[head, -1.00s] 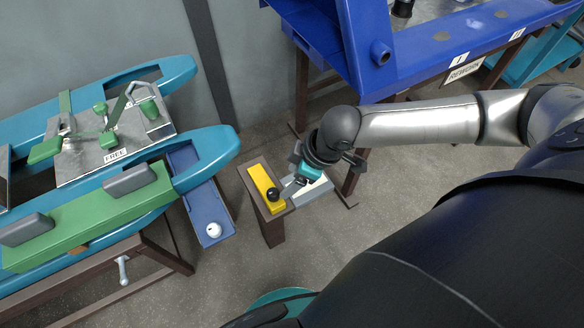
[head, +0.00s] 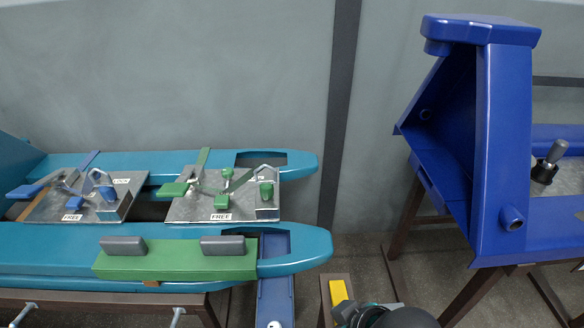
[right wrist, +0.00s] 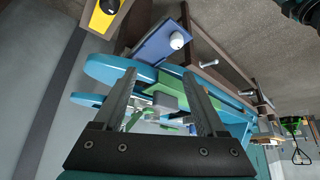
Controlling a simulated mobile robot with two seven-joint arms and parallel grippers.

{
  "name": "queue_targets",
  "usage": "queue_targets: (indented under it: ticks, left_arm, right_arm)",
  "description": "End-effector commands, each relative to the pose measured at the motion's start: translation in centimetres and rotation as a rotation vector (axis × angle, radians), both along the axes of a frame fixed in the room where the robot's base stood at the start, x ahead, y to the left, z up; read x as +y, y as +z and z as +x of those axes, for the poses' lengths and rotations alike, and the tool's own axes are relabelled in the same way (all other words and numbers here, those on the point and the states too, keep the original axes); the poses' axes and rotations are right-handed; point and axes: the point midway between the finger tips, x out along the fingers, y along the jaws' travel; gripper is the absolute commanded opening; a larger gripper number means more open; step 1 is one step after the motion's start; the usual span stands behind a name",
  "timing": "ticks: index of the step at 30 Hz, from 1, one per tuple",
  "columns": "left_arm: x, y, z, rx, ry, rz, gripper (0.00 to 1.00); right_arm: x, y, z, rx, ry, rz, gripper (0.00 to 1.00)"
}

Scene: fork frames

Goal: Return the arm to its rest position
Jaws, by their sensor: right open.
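My right gripper (right wrist: 160,76) is open, with nothing between its two fingers in the right wrist view. In the head view only a dark part of my right arm shows at the bottom edge, right of the yellow block (head: 338,291). In the right wrist view the yellow block (right wrist: 102,20), with its black knob, is at the top left, apart from the fingers. My left gripper is in neither view.
A teal frame (head: 290,250) with metal plates and a green pad (head: 180,264) stands at left. A blue tray (head: 273,285) with a white ball (right wrist: 177,40) juts out beside it. A blue machine (head: 500,150) stands at right. Grey floor shows between them.

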Motion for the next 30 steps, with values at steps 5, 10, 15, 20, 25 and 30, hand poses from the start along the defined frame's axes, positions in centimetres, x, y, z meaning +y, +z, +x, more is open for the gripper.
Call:
queue_targets:
  ticks: [5,10,15,20,25,30]
  left_arm:
    - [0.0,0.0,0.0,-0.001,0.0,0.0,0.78]
    - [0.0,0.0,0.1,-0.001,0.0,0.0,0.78]
    - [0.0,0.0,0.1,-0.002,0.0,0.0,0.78]
    - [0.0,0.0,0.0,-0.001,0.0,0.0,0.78]
    - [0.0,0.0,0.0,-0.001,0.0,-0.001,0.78]
    - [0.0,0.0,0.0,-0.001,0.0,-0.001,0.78]
  right_arm:
    - [-3.5,-0.2,-2.3,0.068,-0.213,-0.031,0.73]
    - [-7.3,-1.0,-5.3,0.151,-0.383,-0.092,0.73]
    - [-10.2,-2.5,-7.7,0.224,-0.497,-0.152,0.73]
    - [-10.1,-5.9,-6.7,0.228,-0.488,-0.158,0.73]
    - [-10.2,-10.4,-6.0,0.238,-0.483,-0.167,0.73]
    - [-10.6,-16.0,-6.1,0.251,-0.479,-0.177,0.73]
